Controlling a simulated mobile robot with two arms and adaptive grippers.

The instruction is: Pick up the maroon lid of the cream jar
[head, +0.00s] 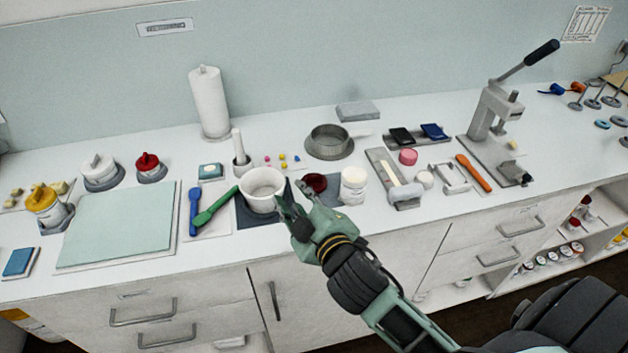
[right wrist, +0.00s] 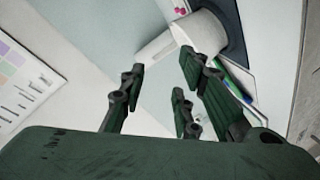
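The maroon lid (head: 316,181) lies on the counter just right of the white pot (head: 263,189). Its lower part is partly covered by my right gripper in the head view. The cream jar (head: 353,184), white and without a lid on it, stands just right of the lid. My right gripper (head: 294,192) is open and empty, in front of the pot and lid. In the right wrist view its fingers (right wrist: 163,72) are spread, with a white vessel beyond them; I cannot make out the lid there. My left gripper is not in view.
A green spatula (head: 215,207) and blue spoon (head: 194,211) lie left of the pot. A metal sieve ring (head: 330,141) stands behind the lid. A grey tray (head: 383,165) with a spatula lies right of the jar. A lever press (head: 494,115) stands further right.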

